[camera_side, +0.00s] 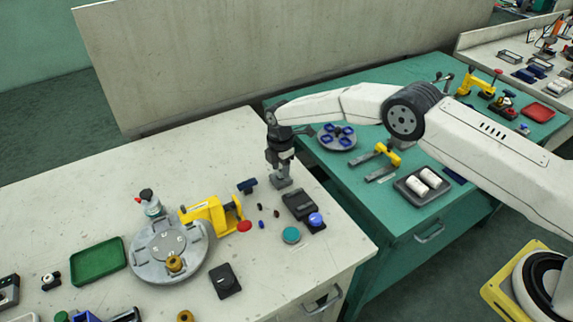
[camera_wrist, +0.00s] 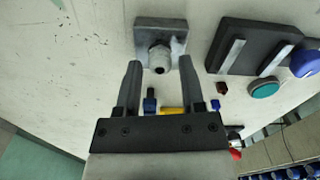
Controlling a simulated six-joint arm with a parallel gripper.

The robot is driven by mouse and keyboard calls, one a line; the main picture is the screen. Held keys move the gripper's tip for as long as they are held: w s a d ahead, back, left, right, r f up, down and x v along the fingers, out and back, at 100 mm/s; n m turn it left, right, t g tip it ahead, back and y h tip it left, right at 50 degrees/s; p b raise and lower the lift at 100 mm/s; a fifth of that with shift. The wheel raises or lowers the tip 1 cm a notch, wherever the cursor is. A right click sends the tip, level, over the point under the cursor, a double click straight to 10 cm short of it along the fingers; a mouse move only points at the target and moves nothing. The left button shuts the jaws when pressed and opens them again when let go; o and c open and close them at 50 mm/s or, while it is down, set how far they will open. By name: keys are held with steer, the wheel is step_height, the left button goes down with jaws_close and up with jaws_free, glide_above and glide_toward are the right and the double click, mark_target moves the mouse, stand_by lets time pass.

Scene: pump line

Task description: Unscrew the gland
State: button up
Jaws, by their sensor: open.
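My gripper (camera_side: 281,171) is over the back right part of the white bench in the side view, fingers pointing down. In the wrist view my gripper (camera_wrist: 159,62) is open, its two grey fingers apart. A grey square block (camera_wrist: 161,27) with a round, hollow-ended grey fitting (camera_wrist: 160,57) lies at the fingertips. The fitting appears between the fingers, with gaps on both sides; contact does not show. I cannot tell for certain that this fitting is the gland. A brass knob (camera_side: 174,264) sits on a round grey plate (camera_side: 190,266) in the side view.
A yellow clamp-like fixture (camera_side: 208,211) stands at the plate. A green tray (camera_side: 98,262) is far left. The bench's back left is clear.

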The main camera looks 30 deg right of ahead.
steer(key=shift+f, duration=0.2)
stand_by(0.5)
jaws_close()
stand_by(0.3)
